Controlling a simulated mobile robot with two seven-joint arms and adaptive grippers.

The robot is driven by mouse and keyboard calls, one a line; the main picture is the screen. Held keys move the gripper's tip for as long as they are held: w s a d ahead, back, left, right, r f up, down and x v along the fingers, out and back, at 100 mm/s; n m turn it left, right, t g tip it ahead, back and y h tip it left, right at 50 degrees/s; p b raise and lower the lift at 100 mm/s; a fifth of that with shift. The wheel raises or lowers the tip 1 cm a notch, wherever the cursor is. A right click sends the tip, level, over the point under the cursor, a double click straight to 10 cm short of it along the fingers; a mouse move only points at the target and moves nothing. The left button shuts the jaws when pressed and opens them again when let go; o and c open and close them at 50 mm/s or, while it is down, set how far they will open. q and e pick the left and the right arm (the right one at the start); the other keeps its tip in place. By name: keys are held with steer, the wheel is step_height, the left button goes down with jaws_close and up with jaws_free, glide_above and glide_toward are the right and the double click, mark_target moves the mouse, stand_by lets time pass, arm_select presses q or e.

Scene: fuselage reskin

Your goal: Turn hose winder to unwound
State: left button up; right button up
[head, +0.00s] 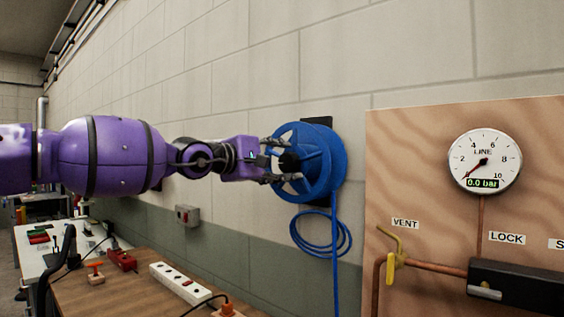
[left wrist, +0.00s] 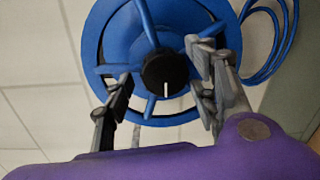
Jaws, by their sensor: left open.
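The blue hose winder (head: 323,163) is mounted on the block wall, with a blue hose (head: 321,243) hanging in loops below it. In the left wrist view the winder (left wrist: 192,20) shows blue spokes and a black centre knob (left wrist: 167,73) with a white line pointing down in the picture. My left gripper (head: 270,160) is open at the winder's front face, its fingers on either side of the knob. The left wrist view shows the fingers (left wrist: 162,90) spread, with the knob between them. Whether they touch the winder I cannot tell. My right gripper is not in view.
A wooden panel (head: 420,150) with a gauge (head: 485,160) reading 0.0 bar, a yellow vent valve (head: 392,262) and copper pipe stands to the right. A wooden bench (head: 130,285) with a power strip (head: 182,283) lies below the arm. A grey wall box (head: 187,215) is behind.

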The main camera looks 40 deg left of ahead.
arm_select(q)
steer(key=shift+s+d, duration=0.1)
steer(key=shift+s+r, duration=0.2)
steer(key=shift+s, duration=0.4)
steer(key=s+a, duration=0.2)
steer(key=s, duration=0.8)
steer(key=shift+s, duration=0.25)
steer(key=shift+r, duration=0.15)
